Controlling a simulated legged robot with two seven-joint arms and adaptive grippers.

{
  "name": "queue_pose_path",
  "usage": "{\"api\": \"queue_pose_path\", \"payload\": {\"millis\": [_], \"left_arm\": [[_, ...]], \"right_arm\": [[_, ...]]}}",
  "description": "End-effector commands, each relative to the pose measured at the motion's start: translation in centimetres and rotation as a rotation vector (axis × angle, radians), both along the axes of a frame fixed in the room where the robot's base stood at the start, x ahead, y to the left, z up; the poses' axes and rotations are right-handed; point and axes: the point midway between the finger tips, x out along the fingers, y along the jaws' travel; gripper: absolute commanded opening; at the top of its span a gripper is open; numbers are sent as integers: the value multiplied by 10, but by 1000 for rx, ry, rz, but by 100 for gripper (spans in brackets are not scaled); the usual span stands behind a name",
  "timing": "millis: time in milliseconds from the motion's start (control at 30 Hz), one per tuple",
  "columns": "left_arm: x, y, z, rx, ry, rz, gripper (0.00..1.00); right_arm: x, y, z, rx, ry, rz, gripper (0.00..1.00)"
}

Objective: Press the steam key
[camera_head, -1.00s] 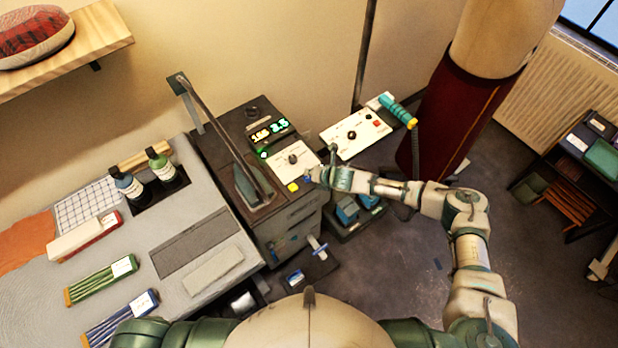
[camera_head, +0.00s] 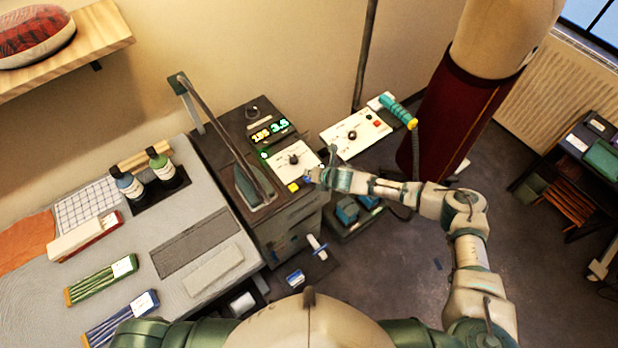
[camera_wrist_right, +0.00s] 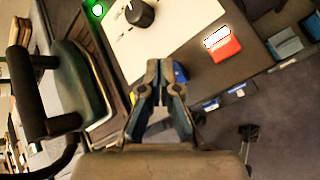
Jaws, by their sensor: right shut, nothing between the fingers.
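No readable label shows which key is steam. My right gripper (camera_head: 314,176) is shut and empty, with its tips over the key row close to the blue key. In the right wrist view, the fingers (camera_wrist_right: 163,72) partly cover the blue key (camera_wrist_right: 180,72). A red key (camera_wrist_right: 225,46) with a white top shows right of it. Contact with a key cannot be told. My left gripper is out of view.
A lit display (camera_head: 270,130) and green lamp (camera_head: 264,155) sit by the panel. The press lever (camera_head: 225,130) stands to the left. A second panel (camera_head: 355,135) with a turquoise handle (camera_head: 398,110) stands to the right. Bottles and bundles lie on the grey table (camera_head: 200,220).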

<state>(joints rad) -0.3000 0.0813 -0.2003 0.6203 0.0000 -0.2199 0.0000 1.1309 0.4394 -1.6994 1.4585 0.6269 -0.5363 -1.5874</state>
Motion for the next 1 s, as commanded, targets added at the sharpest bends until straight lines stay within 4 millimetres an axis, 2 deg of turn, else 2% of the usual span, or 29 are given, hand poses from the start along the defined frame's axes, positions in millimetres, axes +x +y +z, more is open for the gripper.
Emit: {"api": "queue_pose_path", "payload": {"millis": [1000], "left_arm": [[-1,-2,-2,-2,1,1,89]], "right_arm": [[-1,2,-11,1,1,1,0]]}}
